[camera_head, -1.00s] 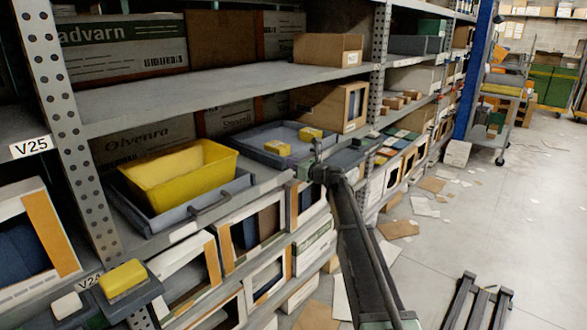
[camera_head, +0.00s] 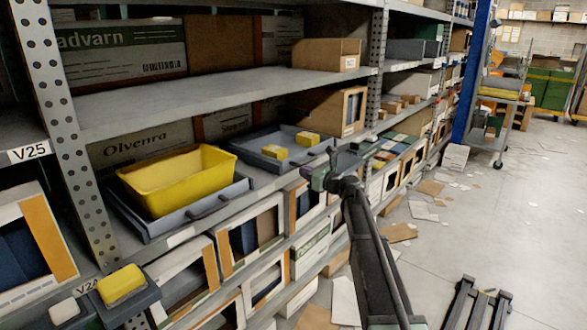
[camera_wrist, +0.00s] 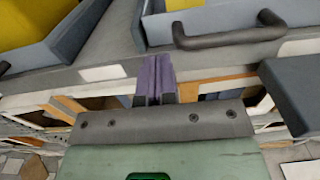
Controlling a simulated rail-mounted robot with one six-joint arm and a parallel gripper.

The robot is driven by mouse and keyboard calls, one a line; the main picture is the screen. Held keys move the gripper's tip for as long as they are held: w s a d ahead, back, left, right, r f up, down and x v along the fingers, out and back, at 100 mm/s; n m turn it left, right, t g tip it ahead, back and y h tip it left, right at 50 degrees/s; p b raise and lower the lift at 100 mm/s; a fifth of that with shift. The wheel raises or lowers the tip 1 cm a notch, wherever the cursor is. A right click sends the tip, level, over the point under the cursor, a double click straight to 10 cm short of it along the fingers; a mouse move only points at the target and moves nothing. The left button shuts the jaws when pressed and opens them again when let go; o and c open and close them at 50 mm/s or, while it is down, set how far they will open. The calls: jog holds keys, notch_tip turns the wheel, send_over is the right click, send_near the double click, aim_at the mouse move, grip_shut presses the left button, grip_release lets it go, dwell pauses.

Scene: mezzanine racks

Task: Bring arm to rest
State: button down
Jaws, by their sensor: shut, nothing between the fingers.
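My arm reaches up from the lower right in the head view, with its wrist in front of the shelf edge. My gripper (camera_wrist: 155,82) shows in the wrist view as two purple-grey fingers closed together, with nothing between them. It is in front of the shelf edge, below a dark handle on a grey tray (camera_wrist: 145,30). In the head view the fingers are too small and hidden to make out.
A yellow bin (camera_head: 180,183) sits in a grey tray (camera_head: 135,222) on the middle shelf. Another grey tray (camera_head: 250,148) holds two yellow blocks (camera_head: 275,152). Cardboard boxes fill the racks. Papers litter the floor (camera_head: 500,225); the aisle at right is mostly open.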

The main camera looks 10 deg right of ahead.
jog(key=v, duration=0.7)
jog(key=s+a+f+n+g+h, duration=0.25)
jog(key=s+f+n+g, duration=0.3)
jog(key=s+n, duration=0.45)
jog(key=s+a+f+n+g+h, duration=0.2)
jog(key=s+a+f+n+g, duration=0.15)
jog(key=s+f+n, duration=0.5)
jog(key=s+f+n+g+h, duration=0.3)
jog(key=s+n+g+h, duration=0.35)
jog(key=s, duration=1.65)
notch_tip(320, 180, up, 24)
jog(key=w+a+n+t+p, duration=0.1)
jog(key=n+p, duration=0.2)
jog(key=p, duration=2.1)
jog(key=shift+w+a+t+h, duration=0.25)
jog(key=shift+w+t+h, duration=0.05)
jog(key=shift+w+t, duration=0.05)
jog(key=shift+f, duration=0.1)
